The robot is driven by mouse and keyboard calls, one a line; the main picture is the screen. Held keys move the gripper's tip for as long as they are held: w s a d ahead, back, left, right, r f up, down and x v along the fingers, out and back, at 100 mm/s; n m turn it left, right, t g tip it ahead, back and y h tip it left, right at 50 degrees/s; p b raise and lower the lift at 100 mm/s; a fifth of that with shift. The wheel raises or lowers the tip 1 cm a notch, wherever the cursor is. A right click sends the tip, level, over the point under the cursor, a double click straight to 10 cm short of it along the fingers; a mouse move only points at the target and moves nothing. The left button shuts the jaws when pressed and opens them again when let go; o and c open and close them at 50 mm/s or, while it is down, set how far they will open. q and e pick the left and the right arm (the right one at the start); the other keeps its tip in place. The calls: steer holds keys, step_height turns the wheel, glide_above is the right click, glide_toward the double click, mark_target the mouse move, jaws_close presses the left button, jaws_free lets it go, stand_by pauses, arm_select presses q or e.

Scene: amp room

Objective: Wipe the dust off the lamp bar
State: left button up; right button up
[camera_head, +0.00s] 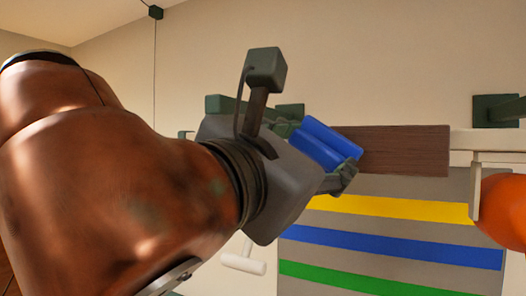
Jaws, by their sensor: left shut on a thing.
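My left gripper (318,147) comes in from the left, shut on a blue block (328,144) that looks like a wiping pad. The block is tilted, its right end over the left part of a dark brown, wood-like strip (408,150). I cannot tell whether they touch. The strip lies in line with a pale horizontal bar (492,140), which looks like the lamp bar and continues to the right edge. Whether the brown strip is dust or part of the bar is unclear. My right gripper is not in view.
A dark green bracket (496,110) is on the wall at the right. A grey panel with yellow, blue (400,248) and green stripes is below the bar. A rounded orange shape (503,208) is at the right edge. A white T-shaped piece (243,262) hangs below my gripper.

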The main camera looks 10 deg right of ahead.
arm_select(q)
steer(key=shift+w+a, duration=0.25)
steer(key=shift+a, duration=0.05)
steer(key=shift+s, duration=0.1)
steer(key=shift+s+d, duration=0.1)
steer(key=shift+d, duration=0.05)
steer(key=shift+s+a, duration=0.3)
steer(key=shift+s, duration=0.05)
steer(key=shift+r+b+v, duration=0.1)
steer(key=shift+b+v, duration=0.35)
steer(key=shift+v, duration=0.7)
steer(key=shift+r+b+v, duration=0.15)
steer(key=shift+b+v, duration=0.3)
steer(key=shift+v, duration=0.7)
steer(key=shift+s, duration=0.3)
steer(key=v, duration=0.3)
steer(key=shift+s+d+r+b, duration=0.15)
steer(key=shift+r+b, duration=0.05)
steer(key=shift+b, duration=0.15)
